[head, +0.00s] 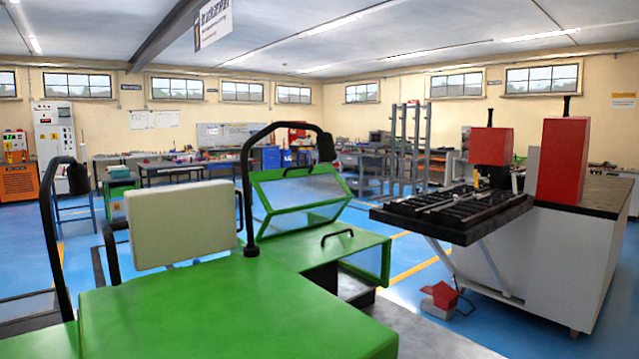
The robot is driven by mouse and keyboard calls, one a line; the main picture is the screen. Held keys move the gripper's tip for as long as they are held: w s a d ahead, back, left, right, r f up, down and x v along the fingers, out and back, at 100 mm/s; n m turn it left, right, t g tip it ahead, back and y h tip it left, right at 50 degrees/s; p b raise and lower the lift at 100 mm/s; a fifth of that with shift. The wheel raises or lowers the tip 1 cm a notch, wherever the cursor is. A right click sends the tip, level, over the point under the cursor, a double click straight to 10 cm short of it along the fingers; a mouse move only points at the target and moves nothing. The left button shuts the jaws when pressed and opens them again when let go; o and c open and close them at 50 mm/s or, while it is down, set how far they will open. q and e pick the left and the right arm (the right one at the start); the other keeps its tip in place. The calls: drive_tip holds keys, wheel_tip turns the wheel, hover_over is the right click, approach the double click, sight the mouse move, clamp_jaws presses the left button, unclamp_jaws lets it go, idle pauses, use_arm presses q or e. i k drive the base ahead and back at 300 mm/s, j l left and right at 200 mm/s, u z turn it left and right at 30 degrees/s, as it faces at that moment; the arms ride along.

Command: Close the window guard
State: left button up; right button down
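The window guard (297,194) is a green frame with a clear pane, behind the green machine's top in the middle of the head view. It stands raised at a tilt, with a black handle on its upper edge. A second black handle (338,235) sits on a flat green cover in front of it, above a clear side pane (366,262). The black lamp arm and the machine top hide part of the guard's left side and lower area. Neither of my grippers is in view.
The green machine top (230,315) fills the near middle. A curved black lamp (246,190) rises from it, and a cream control panel (181,222) stands to its left. A white machine with a black bed (455,213) and red parts stands at right. Blue floor shows between them.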

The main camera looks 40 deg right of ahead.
sight(257, 178)
drive_tip(key=l, duration=3.55)
